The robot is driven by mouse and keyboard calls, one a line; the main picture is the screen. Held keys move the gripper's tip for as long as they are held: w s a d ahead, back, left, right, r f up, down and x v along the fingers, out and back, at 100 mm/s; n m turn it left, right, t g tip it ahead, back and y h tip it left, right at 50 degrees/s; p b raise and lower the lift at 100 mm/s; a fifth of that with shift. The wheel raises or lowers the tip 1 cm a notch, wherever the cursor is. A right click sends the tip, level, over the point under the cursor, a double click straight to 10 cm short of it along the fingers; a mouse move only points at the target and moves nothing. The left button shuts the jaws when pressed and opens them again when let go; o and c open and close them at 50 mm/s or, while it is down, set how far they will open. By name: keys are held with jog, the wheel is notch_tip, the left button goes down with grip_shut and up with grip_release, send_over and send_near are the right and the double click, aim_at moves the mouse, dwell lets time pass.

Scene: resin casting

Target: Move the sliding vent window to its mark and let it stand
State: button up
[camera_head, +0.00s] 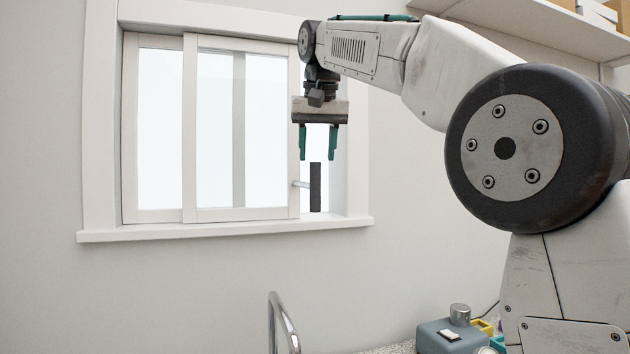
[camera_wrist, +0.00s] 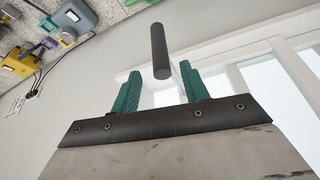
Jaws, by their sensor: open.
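The sliding vent window (camera_head: 190,205) is a white-framed pane in the wall frame at the left of the head view. Its front sash (camera_head: 240,214) overlaps the pane behind it, and a bright gap shows at its right. A dark upright bar handle (camera_head: 315,187) stands off the sash's right edge on a short metal stem. My gripper (camera_head: 317,158) points down with its green fingers open, just above the handle and apart from it. In the wrist view, the handle (camera_wrist: 159,52) appears beyond and between the open fingertips (camera_wrist: 160,72). I cannot make out the mark.
A white sill (camera_head: 225,233) juts out below the window. A curved metal tap (camera_head: 283,322) rises at the bottom centre. A grey-blue device (camera_head: 448,337) and small coloured items sit on the counter at the lower right. A shelf (camera_head: 545,20) hangs at the upper right.

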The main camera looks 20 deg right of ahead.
aim_at(315, 179)
jog(key=shift+w+f, duration=0.1)
jog(key=shift+w, duration=0.15)
jog(key=x, duration=0.7)
jog(key=shift+w+f, duration=0.1)
